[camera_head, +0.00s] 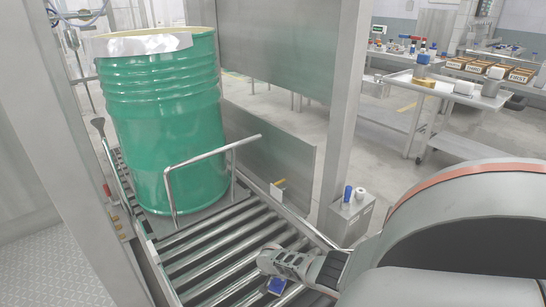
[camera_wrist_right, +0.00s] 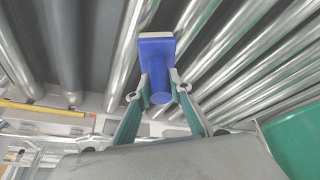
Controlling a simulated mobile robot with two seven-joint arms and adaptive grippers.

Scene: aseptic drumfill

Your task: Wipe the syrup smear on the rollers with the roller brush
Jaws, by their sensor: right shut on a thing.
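My right gripper (camera_head: 270,262) is low over the near part of the roller conveyor. It also shows in the right wrist view (camera_wrist_right: 160,88), shut on the handle of the blue roller brush (camera_wrist_right: 157,57). The brush's pale edge lies against or just above the rollers (camera_wrist_right: 213,40); I cannot tell whether it touches. In the head view a blue bit of the brush (camera_head: 277,286) shows below the gripper, over the rollers (camera_head: 215,262). I cannot make out a syrup smear in either view. My left gripper is not in view.
A green drum (camera_head: 160,120) with a white sheet over its rim stands at the conveyor's far end, behind a metal hoop rail (camera_head: 212,155). A steel post (camera_head: 345,100) and a grey holder (camera_head: 349,218) with a blue and a white item stand at the right. Benches stand farther back.

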